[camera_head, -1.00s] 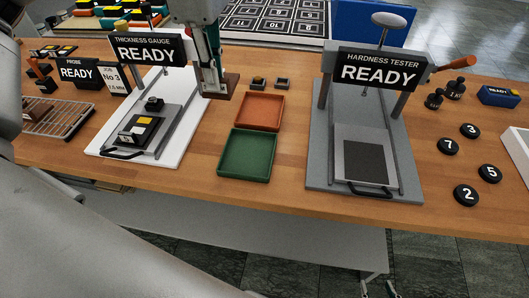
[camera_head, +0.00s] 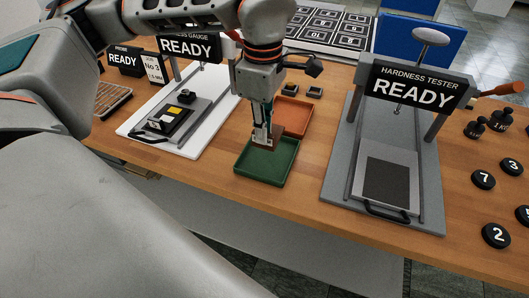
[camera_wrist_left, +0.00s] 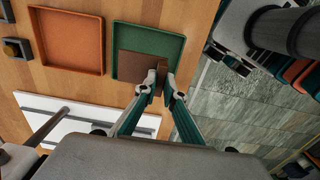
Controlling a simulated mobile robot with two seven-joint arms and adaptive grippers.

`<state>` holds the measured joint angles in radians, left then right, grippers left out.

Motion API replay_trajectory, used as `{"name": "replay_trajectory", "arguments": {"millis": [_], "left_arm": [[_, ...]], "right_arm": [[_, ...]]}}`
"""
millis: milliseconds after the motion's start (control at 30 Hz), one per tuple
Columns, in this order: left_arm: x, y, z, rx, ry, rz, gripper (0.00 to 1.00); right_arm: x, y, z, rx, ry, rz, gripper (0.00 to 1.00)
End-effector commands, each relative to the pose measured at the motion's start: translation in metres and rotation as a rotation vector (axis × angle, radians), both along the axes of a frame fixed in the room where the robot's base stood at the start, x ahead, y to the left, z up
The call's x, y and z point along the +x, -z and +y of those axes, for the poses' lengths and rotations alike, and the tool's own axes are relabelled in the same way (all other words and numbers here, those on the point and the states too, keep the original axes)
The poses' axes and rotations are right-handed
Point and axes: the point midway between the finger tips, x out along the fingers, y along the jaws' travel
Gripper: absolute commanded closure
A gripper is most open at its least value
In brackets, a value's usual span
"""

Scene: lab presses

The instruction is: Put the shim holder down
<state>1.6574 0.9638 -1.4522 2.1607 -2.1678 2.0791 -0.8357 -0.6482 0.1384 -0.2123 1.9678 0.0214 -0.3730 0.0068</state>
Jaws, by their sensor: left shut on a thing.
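The shim holder, a flat brown block (camera_wrist_left: 136,66), is between the fingertips of my left gripper (camera_wrist_left: 166,86), which is shut on it. In the head view my left gripper (camera_head: 262,134) points down over the back part of the green tray (camera_head: 264,168). The wrist view shows the holder overlapping the green tray (camera_wrist_left: 175,42); I cannot tell whether it touches the tray floor. The fingers hide part of the holder. My right gripper is not in view.
The orange tray (camera_head: 294,113) is just behind the green tray. The thickness gauge's white base (camera_head: 205,110) stands to the left, the hardness tester (camera_head: 412,208) to the right. Two small dark blocks (camera_head: 315,91) sit behind. Bare wood lies between the green tray and the tester.

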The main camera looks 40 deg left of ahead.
Motion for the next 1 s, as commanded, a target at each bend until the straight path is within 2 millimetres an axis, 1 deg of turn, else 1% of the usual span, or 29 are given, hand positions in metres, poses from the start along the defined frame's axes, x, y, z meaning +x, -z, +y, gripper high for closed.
{"name": "replay_trajectory", "arguments": {"millis": [33, 100, 367, 600, 1000], "left_arm": [[-0.001, 0.012, 0.0, 0.0, 0.001, 0.004, 1.0], [-0.001, 0.021, 0.0, 0.0, 0.0, 0.004, 1.0], [0.0, 0.037, 0.0, 0.0, -0.001, 0.002, 1.0], [-0.001, 0.07, 0.0, -0.001, 0.0, 0.003, 1.0], [0.0, 0.076, 0.0, 0.0, 0.0, 0.0, 1.0]], "right_arm": [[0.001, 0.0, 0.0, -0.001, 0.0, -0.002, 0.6], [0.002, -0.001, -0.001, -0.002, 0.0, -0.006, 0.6], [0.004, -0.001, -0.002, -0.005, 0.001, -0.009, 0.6], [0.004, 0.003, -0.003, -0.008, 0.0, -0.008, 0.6], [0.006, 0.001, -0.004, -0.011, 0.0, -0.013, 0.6]]}}
